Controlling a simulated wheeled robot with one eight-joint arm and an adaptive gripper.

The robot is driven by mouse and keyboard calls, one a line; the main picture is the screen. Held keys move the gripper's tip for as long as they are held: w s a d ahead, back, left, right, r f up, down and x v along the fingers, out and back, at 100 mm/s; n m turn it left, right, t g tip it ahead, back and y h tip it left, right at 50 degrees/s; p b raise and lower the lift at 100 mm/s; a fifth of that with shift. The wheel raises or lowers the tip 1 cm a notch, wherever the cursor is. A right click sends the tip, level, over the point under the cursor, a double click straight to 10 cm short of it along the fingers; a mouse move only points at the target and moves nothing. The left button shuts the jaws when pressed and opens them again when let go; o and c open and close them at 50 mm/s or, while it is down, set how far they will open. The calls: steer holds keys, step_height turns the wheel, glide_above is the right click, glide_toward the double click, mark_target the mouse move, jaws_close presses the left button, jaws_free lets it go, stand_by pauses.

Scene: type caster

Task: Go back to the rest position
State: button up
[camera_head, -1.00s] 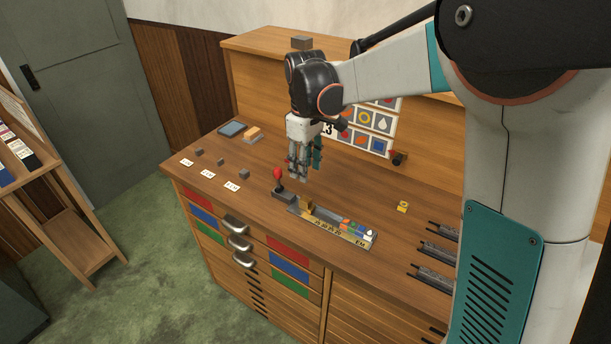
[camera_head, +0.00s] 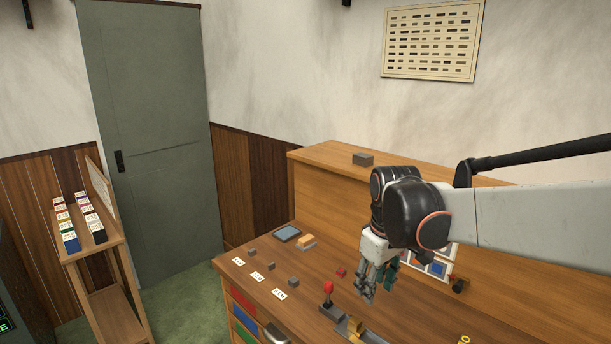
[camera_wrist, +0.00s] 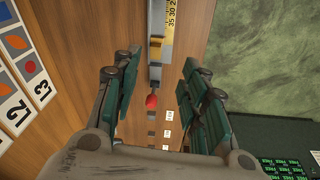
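My gripper (camera_head: 375,285) hangs over the wooden workbench (camera_head: 315,275) in the head view, pointing down. In the wrist view the two green-padded fingers (camera_wrist: 160,95) stand wide apart with nothing between them. Below and between them lie the bench top and a red-knobbed lever, whose knob (camera_wrist: 152,101) also shows in the head view (camera_head: 328,287), just left of the gripper. The gripper is clear of the bench and touches nothing that I can see.
Small grey blocks and white labels (camera_head: 257,277) lie on the bench's left part. A blue-grey tray (camera_head: 287,234) and an orange-topped block (camera_head: 305,240) lie behind. A picture board (camera_head: 437,268) stands right of the gripper. A wooden shelf (camera_head: 95,245) stands left; green floor lies between.

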steer(key=s+d+m+t, duration=0.2)
steer(key=s+m, duration=0.1)
steer(key=s, duration=0.6)
steer(key=s+d+m+t, duration=0.2)
steer(key=s+m+t, duration=0.1)
steer(key=s, duration=0.7)
steer(key=shift+s+d+r+m+t, duration=0.15)
steer(key=shift+d+r+m+t, duration=0.15)
steer(key=shift+m, duration=0.1)
